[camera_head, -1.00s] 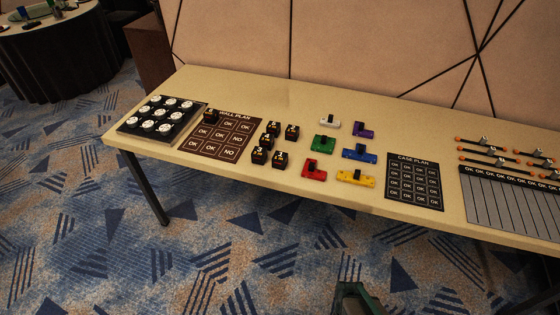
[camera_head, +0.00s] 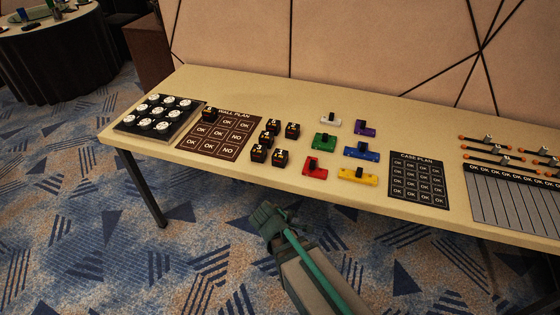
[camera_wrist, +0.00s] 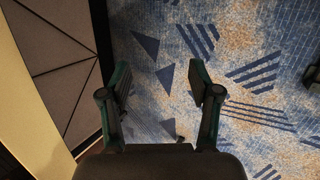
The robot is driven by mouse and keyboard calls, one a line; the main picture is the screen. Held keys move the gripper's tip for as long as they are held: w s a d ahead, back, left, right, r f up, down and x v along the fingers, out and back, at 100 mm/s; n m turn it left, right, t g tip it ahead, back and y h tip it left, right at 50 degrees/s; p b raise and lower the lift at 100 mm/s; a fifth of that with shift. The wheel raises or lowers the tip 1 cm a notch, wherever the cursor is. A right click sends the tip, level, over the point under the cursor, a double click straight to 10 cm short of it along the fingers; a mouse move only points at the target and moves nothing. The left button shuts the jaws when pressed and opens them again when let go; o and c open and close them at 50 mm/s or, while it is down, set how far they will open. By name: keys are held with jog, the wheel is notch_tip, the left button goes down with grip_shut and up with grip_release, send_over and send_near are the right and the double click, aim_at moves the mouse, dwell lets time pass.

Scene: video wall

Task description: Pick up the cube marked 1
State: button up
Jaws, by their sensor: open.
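One more black cube (camera_head: 210,115) sits on the wall plan's top left square. The digits are too small to read surely, so I cannot tell which cube is marked 1. My gripper (camera_head: 267,218) is in front of the table, below the cluster in the picture. In the wrist view my gripper (camera_wrist: 160,78) is open and empty over carpet.
The long table (camera_head: 330,105) carries the brown wall plan (camera_head: 196,136), a tray of white round pieces (camera_head: 182,118), coloured blocks (camera_head: 325,141) right of the cubes, and a dark case plan (camera_head: 418,180). Its front edge lies between my gripper and the cubes.

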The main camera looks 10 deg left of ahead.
jog(key=w+a+r+n+t, duration=0.1)
jog(key=w+a+r+n, duration=0.1)
jog(key=r, duration=0.2)
jog(key=w+a+r+n+t, duration=0.1)
jog(key=a+r+n+t, duration=0.1)
jog(key=a+r+n, duration=0.1)
jog(key=w+a+r+n+t, duration=0.1)
jog(key=w+a+r+n, duration=0.1)
jog(key=r, duration=0.3)
jog(key=shift+w+a+r+n+t+y+b, duration=0.2)
jog(key=shift+w+r+n+t+y+b, duration=0.1)
jog(key=shift+n, duration=0.1)
jog(key=n+t, duration=0.3)
jog(key=n, duration=0.4)
send_near(278, 158)
jog(key=w+f, duration=0.1)
jog(key=w, duration=0.1)
jog(key=w+n, duration=0.1)
jog(key=w+f, duration=0.1)
jog(key=w, duration=0.1)
jog(key=w+d+n, duration=0.1)
jog(key=shift+w+f+n, duration=0.25)
jog(key=shift+f+n, duration=0.05)
jog(key=shift+p+x, duration=0.3)
jog(key=shift+x, duration=2.6)
jog(key=shift+s+d+f, duration=0.1)
jog(key=shift+s+d, duration=0.05)
jog(key=c, duration=1)
jog(key=shift+o, duration=0.2)
